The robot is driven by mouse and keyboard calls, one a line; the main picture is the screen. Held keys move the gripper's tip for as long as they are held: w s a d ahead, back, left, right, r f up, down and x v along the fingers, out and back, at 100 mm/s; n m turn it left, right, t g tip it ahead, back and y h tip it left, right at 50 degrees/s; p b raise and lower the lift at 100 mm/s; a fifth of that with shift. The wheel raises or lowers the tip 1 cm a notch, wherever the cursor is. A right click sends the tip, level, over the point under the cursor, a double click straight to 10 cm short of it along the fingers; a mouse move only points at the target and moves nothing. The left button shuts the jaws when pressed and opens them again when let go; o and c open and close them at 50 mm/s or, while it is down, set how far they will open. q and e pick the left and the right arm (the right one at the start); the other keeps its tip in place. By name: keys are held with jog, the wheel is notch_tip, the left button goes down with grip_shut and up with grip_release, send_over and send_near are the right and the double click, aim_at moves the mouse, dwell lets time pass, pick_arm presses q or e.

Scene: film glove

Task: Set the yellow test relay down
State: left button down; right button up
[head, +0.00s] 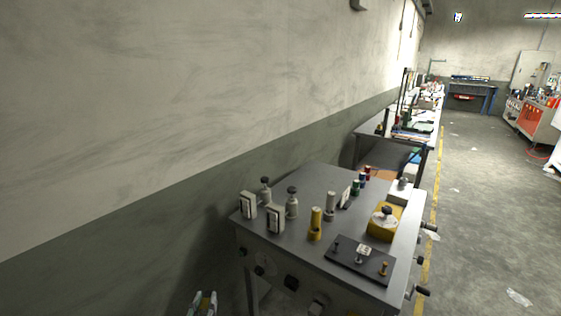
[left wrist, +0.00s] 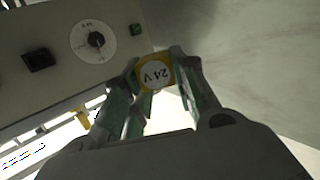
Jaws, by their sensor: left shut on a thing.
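The yellow test relay (left wrist: 156,74), with a yellow rim and a white face marked "24 V", is between the fingertips of my left gripper (left wrist: 163,68) in the left wrist view. The gripper is shut on it. In the head view my left gripper (head: 203,301) shows only at the bottom edge, left of the bench and lower than its top. The relay cannot be made out clearly there. The grey bench (head: 300,188) stands to the right of the gripper. My right gripper is in neither view.
The bench top holds two white meters (head: 275,219), a yellow cylinder (head: 316,223), a yellow box with a black knob (head: 384,222) and a dark plate with posts (head: 358,262). The bench's front panel carries a dial (left wrist: 94,41). A wall (head: 150,120) runs behind.

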pick_arm(q)
jog(key=shift+r, duration=0.15)
dwell(0.4)
jog(key=d+r+m+g+h, duration=0.2)
jog(key=d+r+m+h, duration=0.2)
jog(key=d+r, duration=0.3)
jog(key=s+d+r+m+g+h, duration=0.1)
jog(key=d+r+m+h, duration=0.3)
jog(key=r, duration=1)
jog(key=shift+d+r+g+h, duration=0.2)
jog(key=shift+d+g+h, duration=0.2)
jog(key=shift+d+h, duration=1.2)
jog(key=shift+d+y, duration=0.4)
jog(key=shift+r, duration=0.1)
